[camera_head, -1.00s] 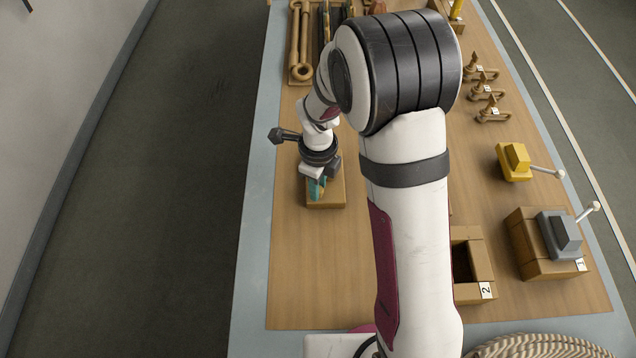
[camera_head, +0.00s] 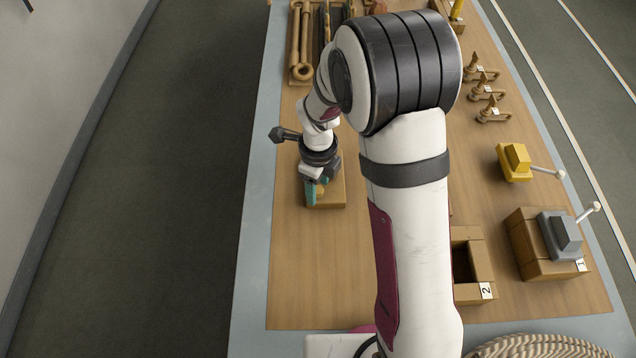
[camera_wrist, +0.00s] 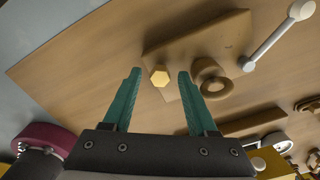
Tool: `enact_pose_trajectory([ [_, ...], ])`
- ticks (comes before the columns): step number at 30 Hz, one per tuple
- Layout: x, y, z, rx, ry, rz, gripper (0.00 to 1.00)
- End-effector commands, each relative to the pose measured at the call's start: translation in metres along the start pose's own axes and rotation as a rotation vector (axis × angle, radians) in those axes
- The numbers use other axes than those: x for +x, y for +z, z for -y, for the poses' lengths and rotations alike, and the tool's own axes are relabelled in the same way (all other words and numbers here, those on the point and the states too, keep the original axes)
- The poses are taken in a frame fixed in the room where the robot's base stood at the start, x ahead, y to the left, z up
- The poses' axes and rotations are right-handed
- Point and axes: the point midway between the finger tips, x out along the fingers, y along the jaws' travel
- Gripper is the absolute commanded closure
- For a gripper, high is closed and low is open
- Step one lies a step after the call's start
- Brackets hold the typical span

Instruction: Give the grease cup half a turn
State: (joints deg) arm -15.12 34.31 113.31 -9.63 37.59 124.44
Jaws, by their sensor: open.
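A small yellow hexagonal cap (camera_wrist: 159,77), which looks like the grease cup, shows in the wrist view at the edge of a wooden block (camera_wrist: 200,45). A brown ring-shaped piece (camera_wrist: 212,78) is beside it. My gripper (camera_wrist: 159,73) is open, with one teal finger on either side of the cap in the picture. I cannot tell how far the fingertips are from it. In the head view my gripper (camera_head: 317,191) points down at the wooden block (camera_head: 335,190), and the cap is hidden there.
A numbered wooden box (camera_head: 472,270), a grey lever unit (camera_head: 562,235) and a yellow lever unit (camera_head: 515,162) stand right of my arm. Wooden clamp-like pieces (camera_head: 488,90) are farther back. A rope coil (camera_head: 540,347) lies in front. The table left of the block is clear.

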Motion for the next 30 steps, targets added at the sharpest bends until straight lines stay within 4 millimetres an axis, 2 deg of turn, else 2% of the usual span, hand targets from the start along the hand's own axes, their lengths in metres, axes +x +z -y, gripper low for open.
enact_pose_trajectory([
  [4, -0.008, 0.0, 0.001, 0.0, -0.002, 0.002, 0.42],
  [7, -0.026, 0.001, 0.001, -0.001, -0.004, 0.003, 0.42],
  [18, -0.128, 0.001, 0.001, 0.001, -0.004, 0.004, 0.42],
  [21, -0.146, 0.001, 0.0, 0.0, -0.002, 0.002, 0.42],
  [25, -0.157, 0.0, 0.0, 0.0, 0.0, 0.0, 0.42],
  [30, -0.158, 0.0, 0.0, 0.0, 0.0, 0.0, 0.42],
])
